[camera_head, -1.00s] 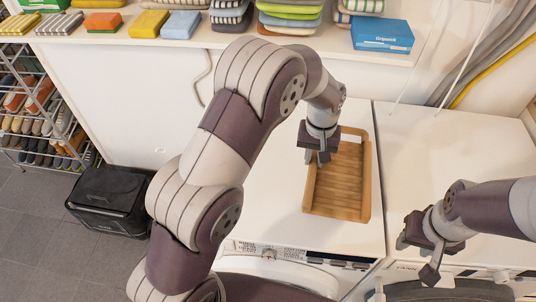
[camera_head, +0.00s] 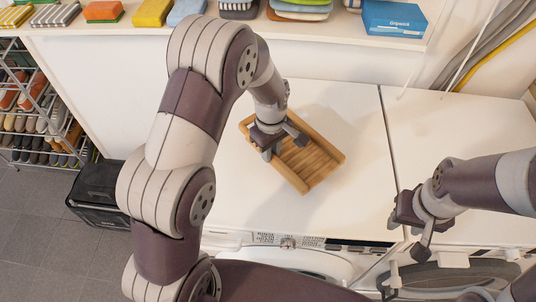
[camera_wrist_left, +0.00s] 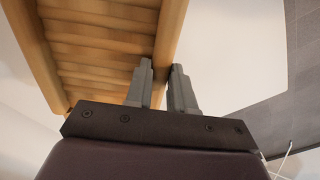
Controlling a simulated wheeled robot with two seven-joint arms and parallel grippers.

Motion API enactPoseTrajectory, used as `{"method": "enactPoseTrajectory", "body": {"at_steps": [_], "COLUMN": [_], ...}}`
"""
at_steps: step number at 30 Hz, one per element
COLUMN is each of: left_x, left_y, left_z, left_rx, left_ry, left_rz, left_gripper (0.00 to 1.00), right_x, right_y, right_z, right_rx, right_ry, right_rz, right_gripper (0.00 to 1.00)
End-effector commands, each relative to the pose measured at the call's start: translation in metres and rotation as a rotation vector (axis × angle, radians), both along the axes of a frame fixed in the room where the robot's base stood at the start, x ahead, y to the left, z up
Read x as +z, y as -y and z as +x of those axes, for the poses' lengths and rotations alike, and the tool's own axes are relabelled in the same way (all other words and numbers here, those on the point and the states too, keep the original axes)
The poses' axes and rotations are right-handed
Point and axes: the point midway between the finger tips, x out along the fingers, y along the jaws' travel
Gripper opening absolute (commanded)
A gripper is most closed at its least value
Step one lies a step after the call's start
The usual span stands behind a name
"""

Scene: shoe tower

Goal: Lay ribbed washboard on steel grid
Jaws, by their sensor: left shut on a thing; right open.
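The ribbed washboard (camera_head: 318,165) is a wooden board with raised edges, held at an angle over the white machine top in the head view. My left gripper (camera_head: 284,147) is shut on one long edge of it. In the left wrist view the washboard (camera_wrist_left: 95,45) fills the upper left, its edge between the fingers of my left gripper (camera_wrist_left: 160,68). My right gripper (camera_head: 405,236) is open and empty near the front edge of the right machine. A metal wire rack (camera_head: 38,105) with shoes stands at the far left; I cannot tell whether it is the steel grid.
The left machine top (camera_head: 345,115) is clear around the washboard. A shelf at the back carries folded cloths and a blue box (camera_head: 393,19). A black bin (camera_head: 97,193) stands on the grey floor at left. Grey and yellow pipes run at the upper right.

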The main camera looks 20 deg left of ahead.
Motion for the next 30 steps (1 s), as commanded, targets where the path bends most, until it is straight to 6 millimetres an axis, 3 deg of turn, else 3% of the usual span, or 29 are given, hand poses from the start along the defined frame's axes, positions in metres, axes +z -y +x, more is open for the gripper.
{"method": "enactPoseTrajectory", "body": {"at_steps": [3, 10, 21, 22, 24, 30], "left_x": [-0.007, -0.044, -0.051, -0.052, -0.051, -0.051], "left_y": [-0.012, -0.013, -0.013, -0.013, -0.013, -0.013], "left_z": [0.000, -0.001, 0.000, -0.001, -0.001, -0.001], "left_rx": [0.000, -0.003, -0.003, -0.003, -0.003, -0.003], "left_ry": [0.002, 0.001, 0.004, 0.002, 0.002, 0.002], "left_rz": [0.000, -0.001, -0.001, 0.000, 0.000, 0.000], "left_gripper": [0.00, 0.00, 0.00, 0.26, 0.48, 0.48], "right_x": [0.003, 0.009, 0.006, 0.006, 0.007, 0.007], "right_y": [0.000, 0.000, 0.000, 0.000, 0.000, 0.000], "right_z": [0.000, 0.000, 0.000, 0.000, 0.000, 0.000], "right_rx": [0.000, 0.000, 0.000, 0.000, 0.000, 0.000], "right_ry": [0.000, 0.000, 0.000, 0.000, 0.000, 0.000], "right_rz": [0.000, 0.000, 0.000, 0.000, 0.000, 0.000], "right_gripper": [0.43, 0.43, 0.43, 0.43, 0.43, 0.43]}}
